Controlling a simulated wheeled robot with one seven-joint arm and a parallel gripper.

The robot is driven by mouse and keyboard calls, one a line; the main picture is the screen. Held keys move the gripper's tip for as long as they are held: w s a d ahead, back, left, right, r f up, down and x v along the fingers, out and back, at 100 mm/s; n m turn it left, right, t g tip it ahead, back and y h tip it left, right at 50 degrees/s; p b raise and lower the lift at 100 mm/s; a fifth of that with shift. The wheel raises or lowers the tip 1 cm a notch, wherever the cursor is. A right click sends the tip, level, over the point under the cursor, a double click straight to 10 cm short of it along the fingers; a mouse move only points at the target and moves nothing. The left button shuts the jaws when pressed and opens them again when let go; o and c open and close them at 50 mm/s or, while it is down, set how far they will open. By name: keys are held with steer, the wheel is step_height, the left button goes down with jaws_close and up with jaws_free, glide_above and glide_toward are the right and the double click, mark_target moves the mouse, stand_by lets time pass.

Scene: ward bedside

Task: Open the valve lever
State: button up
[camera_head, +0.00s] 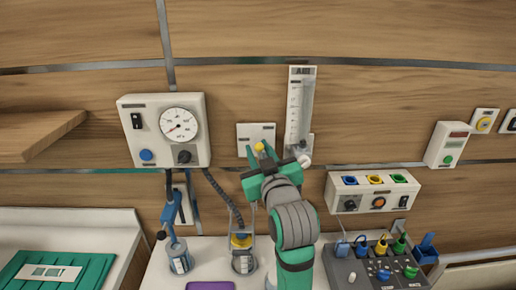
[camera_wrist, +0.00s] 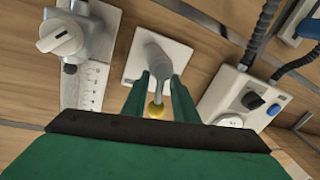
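The valve lever (camera_wrist: 157,62) is a grey bar with a yellow ball knob (camera_wrist: 155,111), mounted on a white wall plate (camera_wrist: 132,58). In the head view, the plate (camera_head: 246,134) is on the wood wall between the gauge box and the flowmeter, and the yellow knob (camera_head: 259,147) shows at my gripper (camera_head: 262,156). In the wrist view, the green fingers of my gripper (camera_wrist: 160,80) are apart, one on each side of the lever and knob. A gap shows beside the knob. Contact with the lever cannot be made out. My gripper hides part of the lever in the head view.
A flowmeter (camera_head: 299,108) is close at the right of the plate. A gauge box (camera_head: 150,108) is at the left, with a dark hose (camera_head: 223,195) below. A socket box (camera_head: 373,191) and a control console (camera_head: 375,266) are at the lower right.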

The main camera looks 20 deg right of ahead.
steer(key=shift+w+d, duration=0.15)
steer(key=shift+w, duration=0.65)
steer(key=shift+c, duration=0.6)
jaws_close()
steer(key=shift+d+r+m+t, duration=0.15)
steer(key=shift+d+m, duration=0.1)
steer(key=shift+m, duration=0.5)
steer(key=shift+d+f+m+t, duration=0.1)
steer(key=shift+d+m+t, duration=0.1)
steer(key=shift+m, duration=0.55)
steer(key=shift+s+a, duration=0.1)
steer(key=shift+o, duration=0.6)
jaws_free()
steer(key=shift+s, duration=0.1)
